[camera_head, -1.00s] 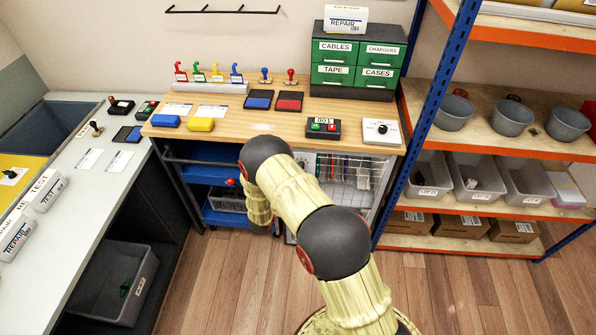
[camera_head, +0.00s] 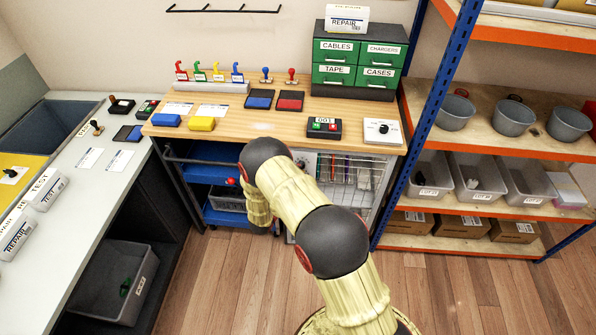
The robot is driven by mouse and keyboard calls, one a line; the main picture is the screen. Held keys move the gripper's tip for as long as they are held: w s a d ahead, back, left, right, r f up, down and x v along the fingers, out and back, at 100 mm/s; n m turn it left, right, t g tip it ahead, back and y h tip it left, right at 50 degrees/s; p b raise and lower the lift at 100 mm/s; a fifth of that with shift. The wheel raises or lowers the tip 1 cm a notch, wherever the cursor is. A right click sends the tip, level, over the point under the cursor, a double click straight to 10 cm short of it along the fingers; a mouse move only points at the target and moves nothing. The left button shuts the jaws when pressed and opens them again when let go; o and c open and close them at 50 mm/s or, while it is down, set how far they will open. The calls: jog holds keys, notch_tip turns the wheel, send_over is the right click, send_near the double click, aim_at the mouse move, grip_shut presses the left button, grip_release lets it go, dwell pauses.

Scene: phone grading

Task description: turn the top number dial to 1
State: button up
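A white plate with a black round knob (camera_head: 383,128) lies at the right end of the wooden worktop. Its markings are too small to read, and I cannot tell whether it is the top number dial. Another white piece with a small dark knob (camera_head: 10,173) lies on the yellow area at the left edge. A dark box (camera_head: 324,124) reading 001, with a green and a red button, stands left of the white plate. My arm bends in front of the worktop; its far end points down and is hidden behind my own links, so my gripper does not show.
Green drawers (camera_head: 360,62) stand at the back of the wooden worktop (camera_head: 268,137). Ink pads (camera_head: 259,99), stamps and coloured hooks line its rear. A shelf rack with a blue post (camera_head: 443,70) rises close to its right end. The worktop's front middle is clear.

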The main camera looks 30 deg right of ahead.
jog(key=shift+o, duration=0.8)
jog(key=shift+d, duration=0.1)
jog(key=shift+s, duration=0.1)
jog(key=v, duration=1.2)
jog(key=shift+f, duration=0.15)
